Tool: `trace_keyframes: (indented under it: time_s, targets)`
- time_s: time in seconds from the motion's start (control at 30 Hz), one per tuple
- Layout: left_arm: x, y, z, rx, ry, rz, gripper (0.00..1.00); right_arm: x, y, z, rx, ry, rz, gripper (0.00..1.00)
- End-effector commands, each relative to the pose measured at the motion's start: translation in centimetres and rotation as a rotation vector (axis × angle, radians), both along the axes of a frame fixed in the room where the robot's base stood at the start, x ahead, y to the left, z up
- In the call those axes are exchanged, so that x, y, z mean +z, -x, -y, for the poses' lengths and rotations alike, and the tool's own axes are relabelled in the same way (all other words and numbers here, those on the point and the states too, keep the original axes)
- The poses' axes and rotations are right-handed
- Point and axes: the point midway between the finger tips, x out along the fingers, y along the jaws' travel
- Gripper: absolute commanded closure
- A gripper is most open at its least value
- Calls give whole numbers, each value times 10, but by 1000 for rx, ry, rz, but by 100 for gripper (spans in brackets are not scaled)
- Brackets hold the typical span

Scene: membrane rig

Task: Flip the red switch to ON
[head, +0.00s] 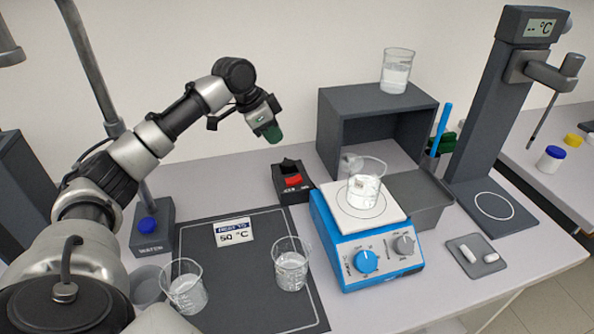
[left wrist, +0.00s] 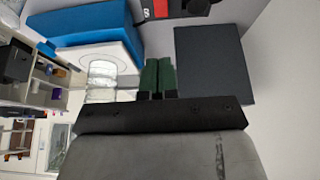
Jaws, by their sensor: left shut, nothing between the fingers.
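The red switch (head: 293,180) is a red rocker in a small black box (head: 284,195) on the bench, left of the blue stirrer hotplate. I cannot read which position the rocker is in. In the left wrist view the red switch (left wrist: 160,8) shows at the top edge, partly cut off. My left gripper (head: 273,134) has green fingertips and is shut and empty. It is in the air above and behind the switch box, apart from it. In the left wrist view the closed fingertips (left wrist: 158,62) point up toward the switch. My right gripper is not in view.
The blue hotplate (head: 368,262) bears a beaker (head: 366,186). A dark open box (head: 372,101) with a beaker (head: 397,72) on top stands behind it. Two beakers stand on a dark mat (head: 265,318) in front. A stand with a WATER base (head: 152,228) is at left.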

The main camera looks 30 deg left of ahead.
Motion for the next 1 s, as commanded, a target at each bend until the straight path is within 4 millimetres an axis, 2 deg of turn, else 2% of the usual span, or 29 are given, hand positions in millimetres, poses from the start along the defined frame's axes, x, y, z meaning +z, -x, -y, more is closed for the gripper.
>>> trace_keyframes:
  time_s: [0.13, 0.4, 0.57, 0.77, 1.0]
  targets:
    - [0, 0, -3, 4, 3, 4, 100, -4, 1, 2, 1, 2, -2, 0]
    - [0, 0, -2, 3, 3, 3, 100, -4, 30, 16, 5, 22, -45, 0]
    - [-9, -4, 1, 3, 4, 1, 100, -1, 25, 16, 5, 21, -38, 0]
    - [-41, -15, 12, 2, 5, -1, 100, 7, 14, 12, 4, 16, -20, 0]
    - [-87, -32, 28, 3, 5, 0, 100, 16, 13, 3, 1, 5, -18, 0]
